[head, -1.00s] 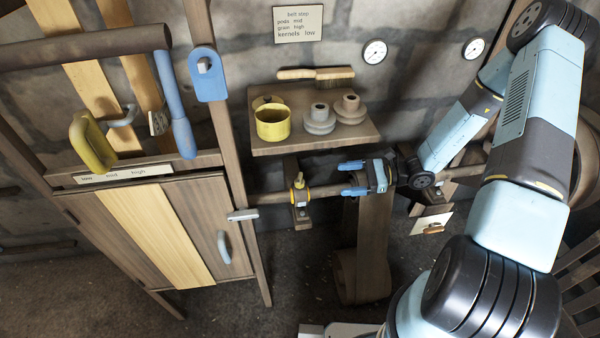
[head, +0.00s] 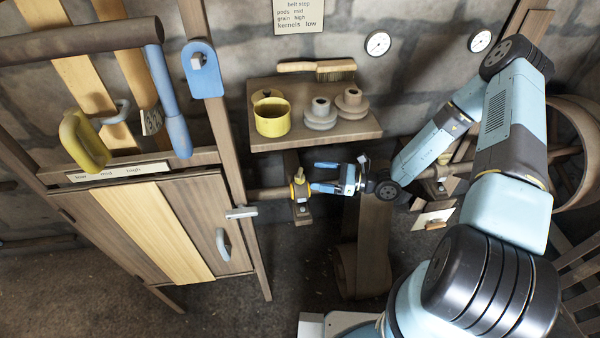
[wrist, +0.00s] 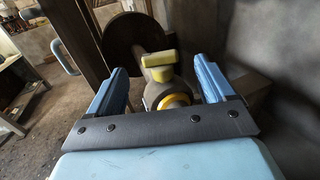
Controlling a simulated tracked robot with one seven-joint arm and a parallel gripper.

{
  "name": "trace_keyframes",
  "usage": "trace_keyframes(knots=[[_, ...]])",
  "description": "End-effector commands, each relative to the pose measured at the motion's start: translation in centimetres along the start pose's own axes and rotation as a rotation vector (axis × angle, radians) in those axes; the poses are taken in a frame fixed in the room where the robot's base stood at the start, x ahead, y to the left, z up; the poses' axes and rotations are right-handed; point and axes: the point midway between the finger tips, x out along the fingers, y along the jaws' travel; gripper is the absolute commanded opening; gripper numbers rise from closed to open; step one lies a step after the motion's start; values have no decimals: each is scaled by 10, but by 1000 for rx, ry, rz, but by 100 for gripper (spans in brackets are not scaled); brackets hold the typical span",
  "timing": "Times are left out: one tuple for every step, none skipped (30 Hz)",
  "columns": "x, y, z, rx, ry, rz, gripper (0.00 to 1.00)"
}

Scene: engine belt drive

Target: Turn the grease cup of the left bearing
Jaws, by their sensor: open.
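The left bearing (head: 302,212) sits on the shaft on a wall bracket, with its yellow grease cup (head: 299,177) on top. In the wrist view the grease cup (wrist: 160,60) shows a yellow crossbar on top, above the bearing's round body (wrist: 172,93). My gripper (head: 316,176) is open, its blue fingers pointing left at the cup from its right side. In the wrist view my gripper (wrist: 160,66) has one finger on each side of the cup, with gaps visible. Neither finger appears to touch it.
A wooden cabinet (head: 150,230) stands left of the bearing. A belt (head: 373,245) hangs below my gripper. Another bearing (head: 440,185) is to the right.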

Motion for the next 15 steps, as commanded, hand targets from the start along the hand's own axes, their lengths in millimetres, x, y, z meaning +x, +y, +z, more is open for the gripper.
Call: trace_keyframes(knots=[[9,1,0,0,0,3,83],[15,1,0,0,0,3,83],[22,1,0,0,0,4,83],[27,1,0,0,0,3,83],[32,1,0,1,0,3,83],[38,1,0,1,0,3,83],[42,1,0,1,-1,3,83],[46,1,0,1,-1,2,83],[52,1,0,0,0,3,83],[55,1,0,-1,0,3,83],[58,1,0,-1,1,3,83],[62,1,0,0,1,3,83],[64,1,0,0,1,3,83],[66,1,0,0,1,2,83],[68,1,0,0,1,2,83]])
